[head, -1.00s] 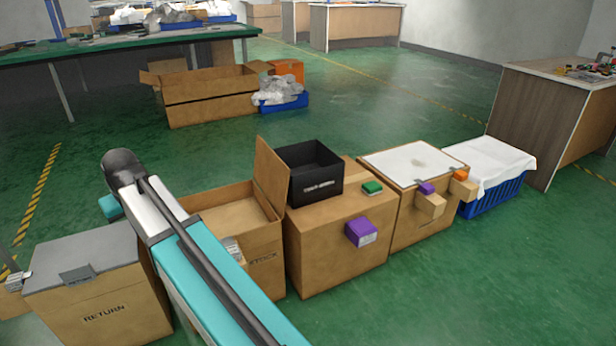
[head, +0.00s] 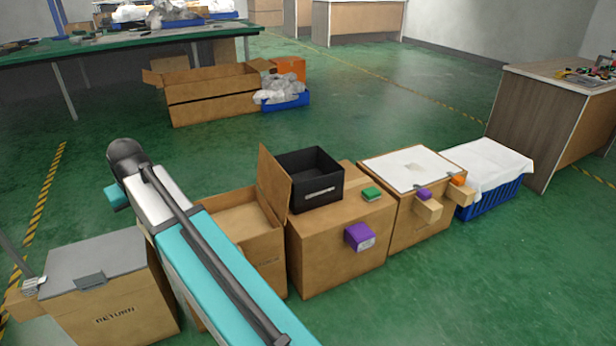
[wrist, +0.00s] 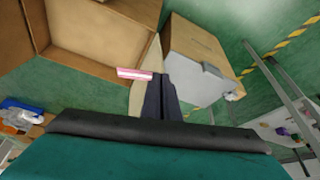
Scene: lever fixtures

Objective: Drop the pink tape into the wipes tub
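My gripper (wrist: 161,98) shows in the wrist view with its two dark fingers close together. The pink tape (wrist: 134,73), a pink strip with a pale stripe, is at the fingertips and sticks out to the left. It appears held between them. In the head view my arm crosses the lower left and my gripper is out of sight. I cannot pick out a wipes tub for certain. An open black bin (head: 312,178) with a pale label stands on a cardboard box (head: 335,245).
A grey-lidded RETURN box (head: 115,290) stands at lower left, with an open cardboard box (head: 240,220) right of it. A box with a white top (head: 410,167) and a blue crate (head: 490,197) follow to the right. Green floor (head: 420,295) is clear in front at right.

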